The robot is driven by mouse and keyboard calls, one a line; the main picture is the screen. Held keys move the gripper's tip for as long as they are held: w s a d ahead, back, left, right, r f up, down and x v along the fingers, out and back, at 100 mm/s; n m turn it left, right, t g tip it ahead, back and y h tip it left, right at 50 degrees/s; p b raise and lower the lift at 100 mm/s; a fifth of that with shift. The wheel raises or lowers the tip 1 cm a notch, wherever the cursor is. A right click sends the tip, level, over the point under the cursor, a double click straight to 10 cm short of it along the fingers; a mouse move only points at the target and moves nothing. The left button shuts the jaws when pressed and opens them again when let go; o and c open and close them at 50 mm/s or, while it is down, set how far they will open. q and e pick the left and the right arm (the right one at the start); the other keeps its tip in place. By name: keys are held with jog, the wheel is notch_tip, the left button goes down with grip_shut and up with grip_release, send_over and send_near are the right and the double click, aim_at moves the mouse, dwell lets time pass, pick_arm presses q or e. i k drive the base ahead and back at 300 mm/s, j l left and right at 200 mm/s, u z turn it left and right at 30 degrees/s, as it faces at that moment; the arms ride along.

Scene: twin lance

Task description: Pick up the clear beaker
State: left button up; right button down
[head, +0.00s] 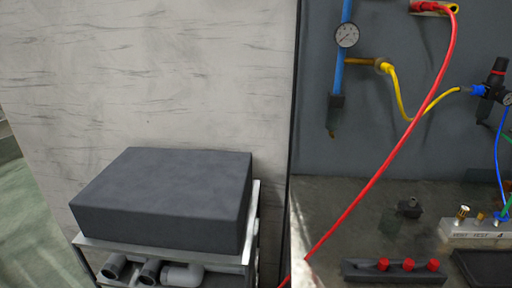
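A faint, dark greenish, see-through shape (390,223) stands on the grey bench top at the right. It could be the clear beaker, but it is too small and dim to tell. No other beaker shows in the head view. Neither of my grippers is in view.
A dark grey block (165,195) sits on a metal cart with grey pipe fittings (182,274) below. A red hose (385,160) crosses in front of the bench. A black block with red caps (396,272) and a brass-fitted manifold (475,228) occupy the bench (335,215).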

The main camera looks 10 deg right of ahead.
aim_at(391, 222)
jog(key=z, duration=1.45)
jog(key=i+l, duration=0.15)
jog(key=l, duration=0.25)
